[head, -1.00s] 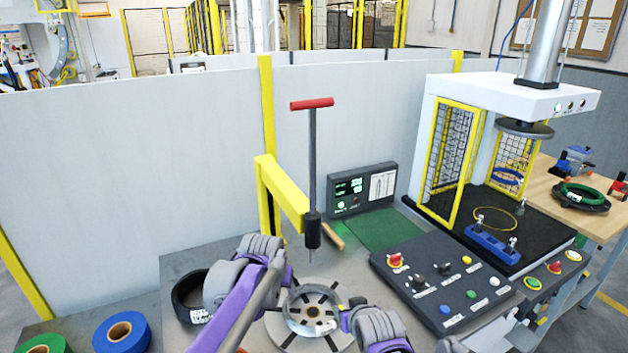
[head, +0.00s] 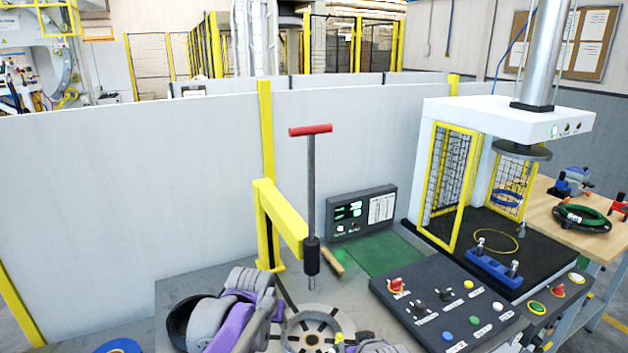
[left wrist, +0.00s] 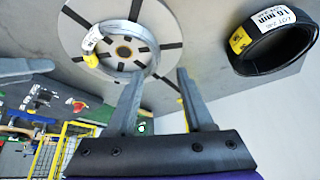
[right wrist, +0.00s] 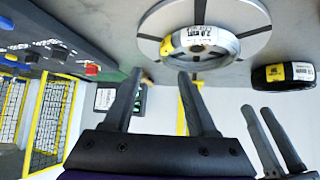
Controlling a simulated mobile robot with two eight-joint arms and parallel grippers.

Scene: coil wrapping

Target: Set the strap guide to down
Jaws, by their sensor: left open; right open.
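The strap guide looks to be the upright grey rod (head: 311,190) with a red crossbar handle (head: 310,130), held at the end of a yellow arm (head: 280,215). Its dark lower sleeve and thin tip hang above the round turntable (head: 350,322). A wrapped ring with a yellow tag lies on the turntable and shows in the left wrist view (left wrist: 138,60). My left gripper (left wrist: 155,85) is open and empty, over the turntable's edge. My right gripper (right wrist: 159,75) is open and empty near the ring. Neither touches the guide. In the head view their fingertips are hidden or cut off.
A black coil (left wrist: 245,65) lies beside the turntable. A control panel (head: 400,315) with knobs and buttons is at right, before a caged press (head: 470,108). A display box (head: 362,212) and a green mat (head: 385,252) are behind. A blue roll (head: 118,345) is at lower left.

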